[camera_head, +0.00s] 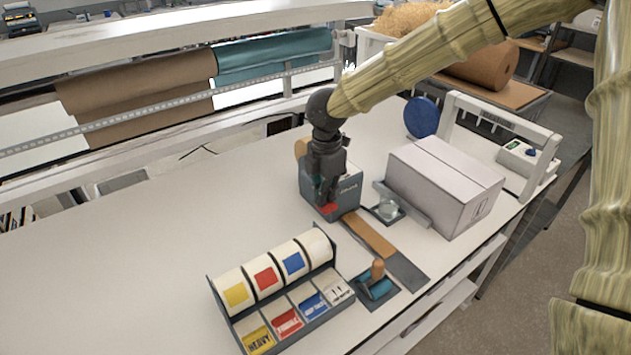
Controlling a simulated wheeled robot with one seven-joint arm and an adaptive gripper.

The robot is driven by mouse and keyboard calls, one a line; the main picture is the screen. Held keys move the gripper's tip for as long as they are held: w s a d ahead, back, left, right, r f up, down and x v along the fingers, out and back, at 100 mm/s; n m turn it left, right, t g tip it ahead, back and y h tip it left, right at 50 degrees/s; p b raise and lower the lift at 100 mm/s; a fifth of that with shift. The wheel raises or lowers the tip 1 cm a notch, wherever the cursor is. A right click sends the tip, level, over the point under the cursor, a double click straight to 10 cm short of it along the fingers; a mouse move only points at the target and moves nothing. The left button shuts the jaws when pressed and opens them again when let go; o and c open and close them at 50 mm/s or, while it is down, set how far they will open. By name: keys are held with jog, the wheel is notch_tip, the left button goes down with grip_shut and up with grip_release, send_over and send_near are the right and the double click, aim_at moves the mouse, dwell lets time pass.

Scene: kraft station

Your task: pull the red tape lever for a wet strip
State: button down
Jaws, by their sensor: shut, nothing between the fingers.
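The tape dispenser (347,195) is a dark grey box on the white bench, right of the middle. Its red lever (328,209) shows low on its left front, just under my gripper (327,196). My gripper points down in front of the dispenser and is shut with nothing in it. I cannot tell whether the fingertips touch the lever. A brown paper tape strip (369,235) lies flat on a dark plate in front of the dispenser. My gripper and wrist hide part of the dispenser.
A closed grey-white carton (445,185) stands right of the dispenser. A blue disc (421,117) is behind. The bench's left side (120,250) is clear.

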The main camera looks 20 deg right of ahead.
jog(key=shift+f+b, duration=0.4)
jog(key=shift+f, duration=0.8)
jog(key=shift+f, duration=0.3)
jog(key=shift+r, duration=0.2)
notch_tip(320, 180, up, 12)
jog(key=p, duration=0.8)
jog(key=shift+p, duration=0.4)
jog(key=shift+f, duration=0.1)
